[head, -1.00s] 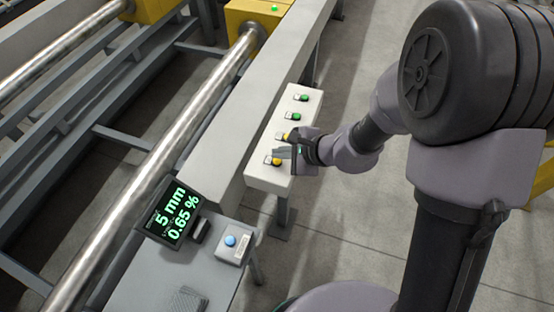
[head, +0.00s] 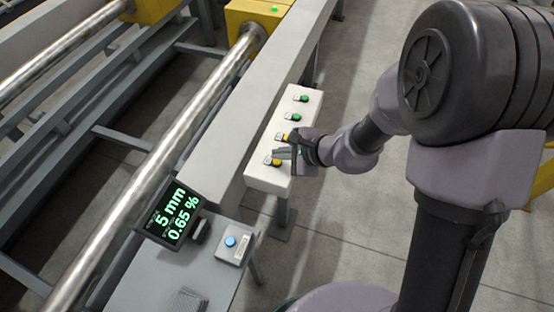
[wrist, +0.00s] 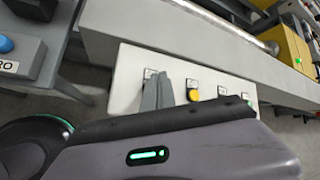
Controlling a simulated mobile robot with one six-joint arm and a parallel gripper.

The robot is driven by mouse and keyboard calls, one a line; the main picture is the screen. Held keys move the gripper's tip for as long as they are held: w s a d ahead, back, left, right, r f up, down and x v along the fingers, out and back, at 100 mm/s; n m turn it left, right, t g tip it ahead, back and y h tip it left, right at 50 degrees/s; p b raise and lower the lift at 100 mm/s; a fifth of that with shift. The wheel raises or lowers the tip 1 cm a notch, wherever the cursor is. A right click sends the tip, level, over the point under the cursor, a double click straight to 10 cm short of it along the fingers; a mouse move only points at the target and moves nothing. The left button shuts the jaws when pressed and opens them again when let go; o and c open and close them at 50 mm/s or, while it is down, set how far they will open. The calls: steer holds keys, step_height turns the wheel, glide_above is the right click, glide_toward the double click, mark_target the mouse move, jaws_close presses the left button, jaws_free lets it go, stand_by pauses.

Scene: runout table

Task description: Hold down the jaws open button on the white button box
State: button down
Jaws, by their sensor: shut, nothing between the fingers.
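The white button box (head: 258,178) carries a row of yellow and green buttons with small labels too small to read, so I cannot tell which is jaws open. In the head view, the nearest yellow button (head: 277,162) is just below my gripper's fingertips (head: 277,152). A second yellow button (head: 288,137) is just beyond the fingers. My gripper is shut and empty, low over the near end of the box. In the wrist view, the fingers (wrist: 158,94) hide part of the box beside a yellow button (wrist: 194,96). I cannot tell whether they touch anything.
A black display (head: 172,213) reads 5 mm and 0.65 %. A small box with a blue button (head: 231,241) sits on the near grey table. A long grey rail (head: 225,140) and a metal bar (head: 165,160) run left of the button box.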

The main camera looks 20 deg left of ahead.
mark_target(280, 163)
steer(key=shift+f, duration=0.1)
stand_by(0.5)
steer(key=shift+f+b, duration=0.4)
steer(key=shift+b, duration=0.3)
steer(key=shift+f+b, duration=0.35)
steer(key=shift+b, duration=0.2)
stand_by(0.3)
stand_by(1.4)
steer(key=shift+r+p, duration=0.55)
steer(key=shift+r, duration=0.3)
steer(key=shift+r+p, duration=1.85)
steer(key=shift+r, duration=0.75)
steer(key=shift+f, duration=0.1)
